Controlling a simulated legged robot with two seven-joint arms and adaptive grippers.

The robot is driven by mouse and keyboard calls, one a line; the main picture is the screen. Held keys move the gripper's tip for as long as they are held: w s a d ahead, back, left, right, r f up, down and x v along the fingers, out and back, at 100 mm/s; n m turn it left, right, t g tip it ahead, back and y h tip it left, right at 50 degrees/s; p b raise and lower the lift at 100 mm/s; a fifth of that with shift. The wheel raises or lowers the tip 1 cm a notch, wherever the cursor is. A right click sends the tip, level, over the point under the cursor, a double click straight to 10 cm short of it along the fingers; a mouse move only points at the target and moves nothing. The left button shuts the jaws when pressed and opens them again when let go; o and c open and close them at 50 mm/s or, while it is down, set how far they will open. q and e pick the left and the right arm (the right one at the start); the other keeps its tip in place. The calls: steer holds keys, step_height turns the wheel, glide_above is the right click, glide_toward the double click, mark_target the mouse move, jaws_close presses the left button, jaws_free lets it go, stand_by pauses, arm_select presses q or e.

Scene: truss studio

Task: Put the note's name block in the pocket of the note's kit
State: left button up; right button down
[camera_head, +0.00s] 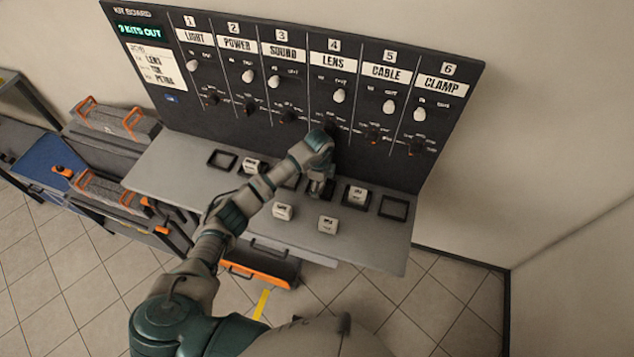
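A pale note (154,66) on the kit board seems to read LENS and PETRA; the rest is too small. Column 4 is labelled LENS (333,62). White name blocks lie on the grey shelf: two loose near the front (283,211) (328,225), others in dark square pockets at left (253,165) and right (357,195). Their lettering is too small to read. My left gripper (320,188) points down at the shelf below column 4, hiding the pocket there. Whether its fingers hold anything cannot be made out. My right gripper is not in view.
The black board (380,140) stands behind the shelf, with white and black knobs in each column. Empty pockets show at the far left (222,160) and far right (393,208). Orange-handled cases (110,120) stand left.

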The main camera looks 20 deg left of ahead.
arm_select(q)
steer(key=shift+w+d+f, duration=0.1)
steer(key=shift+d+f, duration=0.15)
steer(key=shift+f, duration=0.2)
steer(key=shift+w, duration=0.15)
steer(key=shift+r, duration=0.3)
steer(key=shift+r+p, duration=0.3)
steer(key=shift+r, duration=0.1)
step_height(320, 180, up, 12)
steer(key=b, duration=0.2)
steer(key=shift+r, duration=0.2)
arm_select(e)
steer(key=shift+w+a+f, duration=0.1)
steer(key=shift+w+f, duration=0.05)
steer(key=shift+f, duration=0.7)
arm_select(q)
steer(key=shift+a, duration=0.1)
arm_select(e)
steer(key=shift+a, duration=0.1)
